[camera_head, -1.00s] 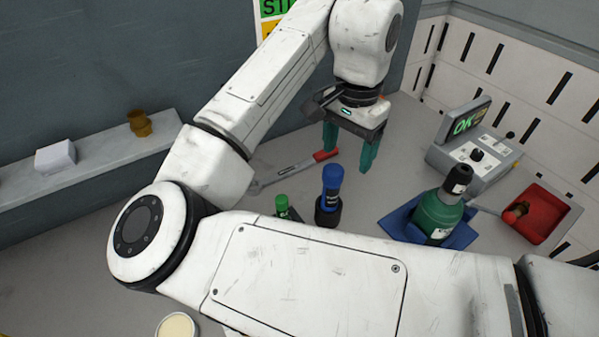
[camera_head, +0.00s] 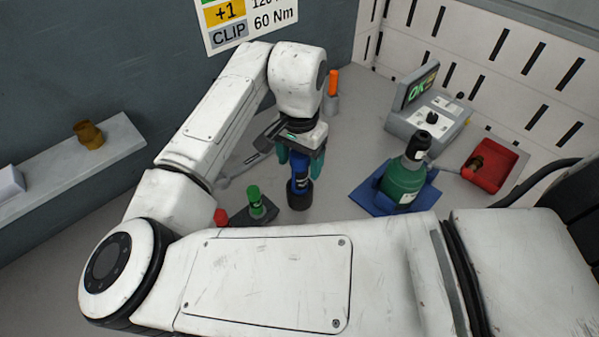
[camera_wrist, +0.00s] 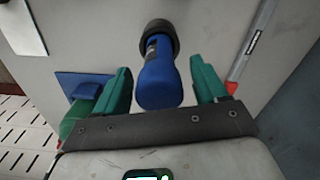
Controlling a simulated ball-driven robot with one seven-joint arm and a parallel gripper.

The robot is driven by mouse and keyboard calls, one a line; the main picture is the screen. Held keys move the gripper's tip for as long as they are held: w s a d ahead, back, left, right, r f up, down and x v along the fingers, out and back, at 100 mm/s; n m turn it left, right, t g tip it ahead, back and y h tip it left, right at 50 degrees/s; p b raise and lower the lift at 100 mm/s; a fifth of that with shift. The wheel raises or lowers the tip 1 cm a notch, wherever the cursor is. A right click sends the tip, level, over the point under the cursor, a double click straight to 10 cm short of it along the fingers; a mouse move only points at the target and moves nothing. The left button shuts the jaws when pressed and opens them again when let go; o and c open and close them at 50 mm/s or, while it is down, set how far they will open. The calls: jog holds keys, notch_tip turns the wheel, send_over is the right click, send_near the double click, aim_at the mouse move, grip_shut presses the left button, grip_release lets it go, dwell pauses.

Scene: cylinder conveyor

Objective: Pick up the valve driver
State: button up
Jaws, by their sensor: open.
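A blue-handled driver (camera_head: 298,184) with a dark round base stands upright on the bench, and I take it for the valve driver. It also shows in the wrist view (camera_wrist: 160,82), its blue handle toward me and its dark base farther off. My gripper (camera_head: 301,162) is open above it, with one teal finger on each side of the handle. In the wrist view my gripper (camera_wrist: 161,75) shows gaps between the handle and both fingers. The top of the handle is hidden in the head view.
A green bottle-like tool (camera_head: 406,180) with a black top stands in a blue cradle (camera_head: 366,201) to the right. A control box (camera_head: 425,122) and a red bin (camera_head: 511,162) lie beyond. Green (camera_head: 255,198) and red (camera_head: 220,217) capped pieces stand left of the driver.

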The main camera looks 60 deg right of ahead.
jog(key=shift+f, duration=0.7)
jog(key=shift+c, duration=0.5)
grip_shut()
jog(key=shift+r, duration=0.1)
